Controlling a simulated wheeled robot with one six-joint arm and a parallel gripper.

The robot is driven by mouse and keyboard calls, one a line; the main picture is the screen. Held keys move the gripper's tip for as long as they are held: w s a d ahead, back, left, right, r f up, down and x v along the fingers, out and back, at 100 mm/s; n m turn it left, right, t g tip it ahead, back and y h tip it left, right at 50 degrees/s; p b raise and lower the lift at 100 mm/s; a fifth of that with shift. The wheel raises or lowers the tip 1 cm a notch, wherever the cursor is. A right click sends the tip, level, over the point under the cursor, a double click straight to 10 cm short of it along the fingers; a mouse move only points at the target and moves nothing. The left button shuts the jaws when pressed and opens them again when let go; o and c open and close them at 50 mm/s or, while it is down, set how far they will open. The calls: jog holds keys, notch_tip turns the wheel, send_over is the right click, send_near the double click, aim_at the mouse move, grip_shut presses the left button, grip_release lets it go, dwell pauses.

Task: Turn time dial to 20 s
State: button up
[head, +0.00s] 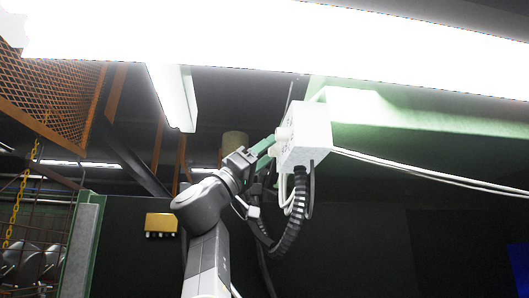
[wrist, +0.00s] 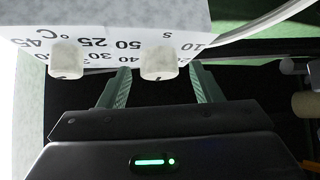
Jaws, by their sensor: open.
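The white control box (head: 308,136) hangs in the upper middle of the head view, with pale knobs on its left face. In the wrist view the box (wrist: 120,18) appears upside down with two white dials. The right one, under an "S" mark, is the time dial (wrist: 159,61); the left one, near "°C", is another dial (wrist: 67,59). My gripper (wrist: 160,84) is open, its green fingers on either side of the time dial with a gap visible at each side. In the head view my gripper (head: 262,148) reaches the box's left face. The dial's pointer setting is unreadable.
A dark ribbed hose (head: 292,222) and pale cables hang beneath the box, close to my arm. White cables (head: 430,172) run right from the box. A green beam (head: 420,115) is behind it. An orange mesh cage (head: 55,85) stands at the left.

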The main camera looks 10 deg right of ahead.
jog(key=c, duration=1)
jog(key=shift+s+r+n+t, duration=0.1)
jog(key=shift+n+t, duration=0.4)
jog(key=shift+s+r+n+t+y+p, duration=0.2)
jog(key=shift+n+t+y+p, duration=1.25)
jog(key=shift+n, duration=1.25)
jog(key=shift+s+r+n+t+y+p, duration=0.15)
jog(key=shift+n+t+y+p, duration=0.65)
jog(key=shift+n+y+p, duration=1.3)
jog(key=shift+s+r+n+t+y+p, duration=0.2)
jog(key=shift+n+t+y+p, duration=1)
jog(key=shift+n+y, duration=1.5)
jog(key=shift+n+h, duration=0.65)
jog(key=shift+n, duration=0.15)
jog(key=o, duration=1)
